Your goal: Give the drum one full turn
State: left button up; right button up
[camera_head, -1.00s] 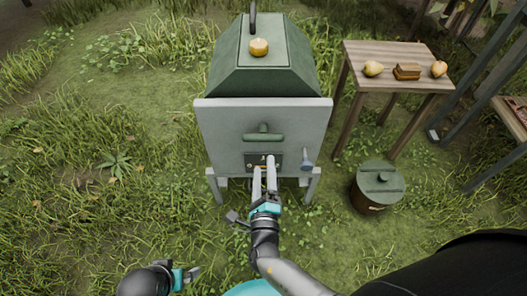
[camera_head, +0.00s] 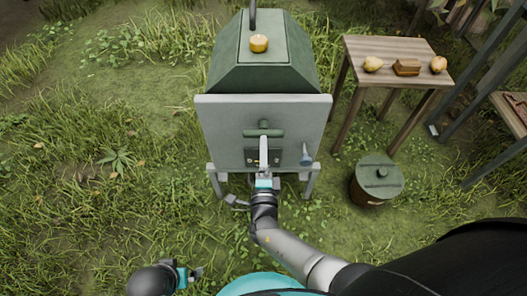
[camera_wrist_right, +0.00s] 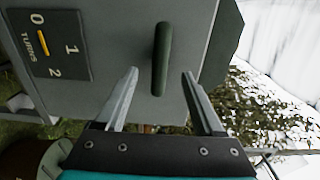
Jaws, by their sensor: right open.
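The drum is not clearly distinguishable; a green-topped machine (camera_head: 263,75) with a grey front panel (camera_head: 225,125) stands ahead. A green bar handle (camera_head: 263,130) is on the panel and shows in the right wrist view (camera_wrist_right: 161,50). My right gripper (camera_head: 263,143) is open at the handle. In the right wrist view its fingertips (camera_wrist_right: 160,76) stand on either side of the bar, with gaps. A dark dial plate (camera_wrist_right: 49,45) reads TURNS, 0, 1, 2, with a yellow pointer near 0. My left gripper (camera_head: 189,274) is low at left, its jaws unclear.
A small lever (camera_head: 305,155) sits at the panel's lower right. A lidded bucket (camera_head: 378,180) stands on the grass at right. A yellow fruit (camera_head: 259,43) rests on the machine. Grass at left is clear.

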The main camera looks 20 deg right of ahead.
aim_at(263, 134)
jog(key=shift+b+x, duration=1.1)
jog(key=shift+x, duration=2.05)
jog(key=shift+c, duration=0.2)
grip_shut()
